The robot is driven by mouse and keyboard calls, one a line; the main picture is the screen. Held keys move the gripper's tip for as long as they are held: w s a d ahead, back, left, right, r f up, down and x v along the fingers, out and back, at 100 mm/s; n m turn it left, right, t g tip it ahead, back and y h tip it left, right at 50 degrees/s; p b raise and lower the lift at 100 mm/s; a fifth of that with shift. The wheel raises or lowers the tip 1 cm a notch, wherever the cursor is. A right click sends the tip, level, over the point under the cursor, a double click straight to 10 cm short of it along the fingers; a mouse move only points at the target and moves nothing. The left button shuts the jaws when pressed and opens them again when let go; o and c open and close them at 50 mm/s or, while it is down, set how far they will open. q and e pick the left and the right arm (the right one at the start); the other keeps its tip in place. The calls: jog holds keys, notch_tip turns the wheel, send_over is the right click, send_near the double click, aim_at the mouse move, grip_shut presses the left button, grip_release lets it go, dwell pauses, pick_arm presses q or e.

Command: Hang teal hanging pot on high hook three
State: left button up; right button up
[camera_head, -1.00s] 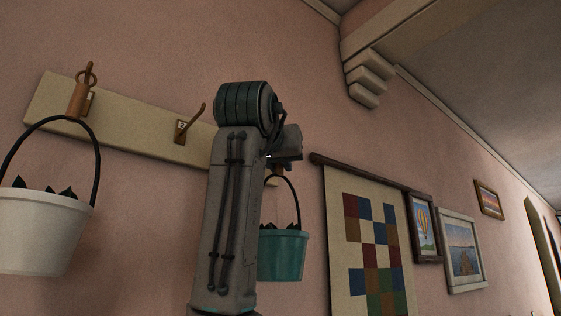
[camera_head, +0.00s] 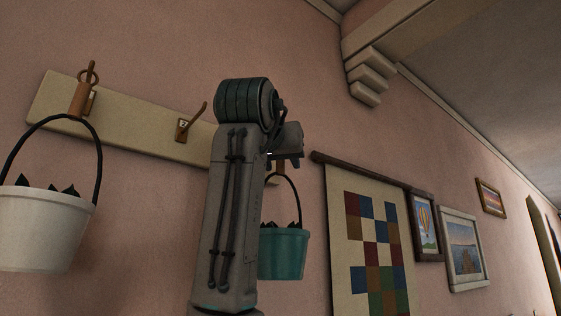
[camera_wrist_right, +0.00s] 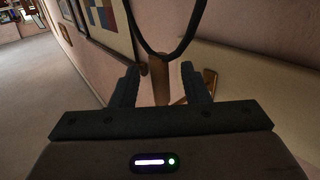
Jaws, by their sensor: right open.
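The teal hanging pot (camera_head: 283,253) hangs upright beside my right arm in the head view, its dark handle looped up to a brown wooden grip (camera_wrist_right: 159,80). My right gripper (camera_wrist_right: 160,72) is open, with one finger on each side of that grip. In the head view the right gripper (camera_head: 284,157) is mostly behind my own wrist. High hook three is hidden behind my arm in the head view, so I cannot tell there how the pot's top meets it. A wooden hook with a label (camera_wrist_right: 210,84) shows right of the fingers in the wrist view.
A cream hook board (camera_head: 140,135) runs along the pink wall. A white pot (camera_head: 40,230) hangs at its left end. The hook labelled 2 (camera_head: 190,122) is bare. A patchwork hanging (camera_head: 340,290) and framed pictures (camera_head: 464,262) are to the right.

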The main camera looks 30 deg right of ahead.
pick_arm(q)
jog(key=f+b, duration=0.1)
jog(key=w+f+b, duration=0.1)
jog(key=f+b, duration=0.1)
jog(key=shift+w+f, duration=0.1)
jog(key=shift+f, duration=0.05)
pick_arm(e)
jog(key=v, duration=1)
jog(key=shift+s+a, duration=0.2)
jog(key=shift+s, duration=0.05)
jog(key=shift+r, duration=0.1)
